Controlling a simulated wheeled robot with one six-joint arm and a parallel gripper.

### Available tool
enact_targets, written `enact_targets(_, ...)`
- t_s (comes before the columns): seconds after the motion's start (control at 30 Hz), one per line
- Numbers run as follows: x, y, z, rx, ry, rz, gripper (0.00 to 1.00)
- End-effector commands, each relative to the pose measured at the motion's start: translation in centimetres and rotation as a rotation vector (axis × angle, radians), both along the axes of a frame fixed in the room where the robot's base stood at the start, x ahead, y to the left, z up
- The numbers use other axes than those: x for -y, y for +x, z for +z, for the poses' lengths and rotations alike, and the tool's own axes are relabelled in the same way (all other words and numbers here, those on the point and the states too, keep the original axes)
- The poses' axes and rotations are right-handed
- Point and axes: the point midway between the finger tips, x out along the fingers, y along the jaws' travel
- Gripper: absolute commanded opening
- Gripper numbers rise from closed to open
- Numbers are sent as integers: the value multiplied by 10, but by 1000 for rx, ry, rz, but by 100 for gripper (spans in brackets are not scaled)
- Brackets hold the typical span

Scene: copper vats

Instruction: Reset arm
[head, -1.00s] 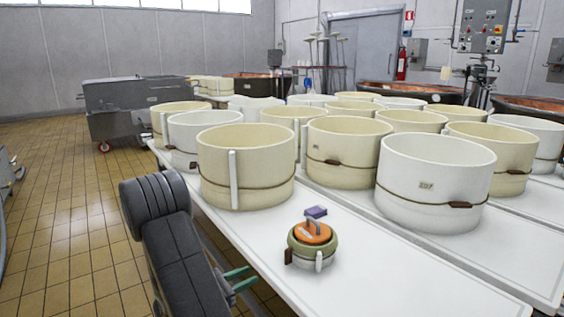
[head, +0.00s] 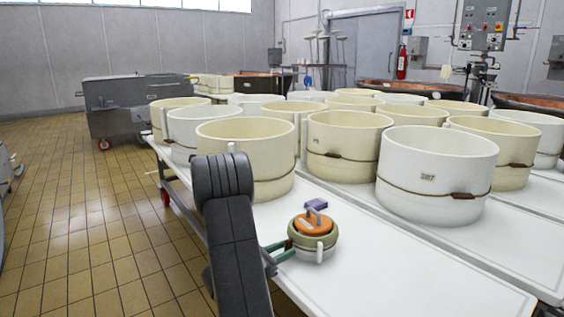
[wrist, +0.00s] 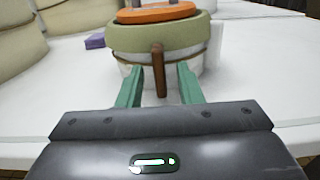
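My gripper (head: 284,250) has two green fingers that reach toward the small pot-like stack on the white table. In the wrist view the gripper (wrist: 158,85) is open, its fingers apart on either side of an upright brown tab (wrist: 158,70); I see gaps between tab and fingers. The stack has a white lower vessel (head: 316,254), an olive-green ring (head: 329,238) and an orange disc (head: 304,224) with a grey handle (head: 313,212). Whether the fingertips touch the vessel is unclear.
A small purple block (head: 317,203) lies behind the stack. Large cream and white round moulds (head: 436,180) crowd the table behind and to the right. The white table (head: 400,260) is bare at front right. Tiled floor (head: 90,240) is open at left.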

Motion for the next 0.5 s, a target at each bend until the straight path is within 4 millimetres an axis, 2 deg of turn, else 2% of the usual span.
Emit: enact_targets(0.5,-1,0,3,-398,-289,1,33)
